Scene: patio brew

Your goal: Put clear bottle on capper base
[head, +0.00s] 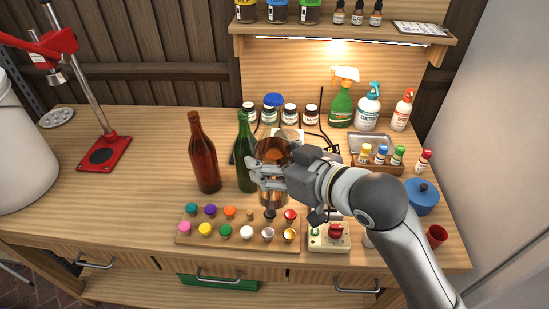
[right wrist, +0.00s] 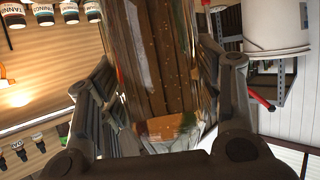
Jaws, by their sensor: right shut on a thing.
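My right gripper (head: 268,174) is shut around a see-through bottle, the clear bottle (head: 272,152), above the bench behind the cap board. In the right wrist view the clear bottle (right wrist: 160,65) fills the space between the fingers (right wrist: 165,110). Its lower part is partly hidden by the gripper in the head view. The red capper base (head: 104,153) with a dark round pad stands at the left of the bench, with its post and red lever above it. The pad is bare. My left gripper is not in view.
A brown bottle (head: 203,155) and a green bottle (head: 245,150) stand left of my right gripper, between it and the capper. A board of coloured caps (head: 215,241) lies in front. A white bucket (head: 22,150) is at far left. Bench is clear between capper and brown bottle.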

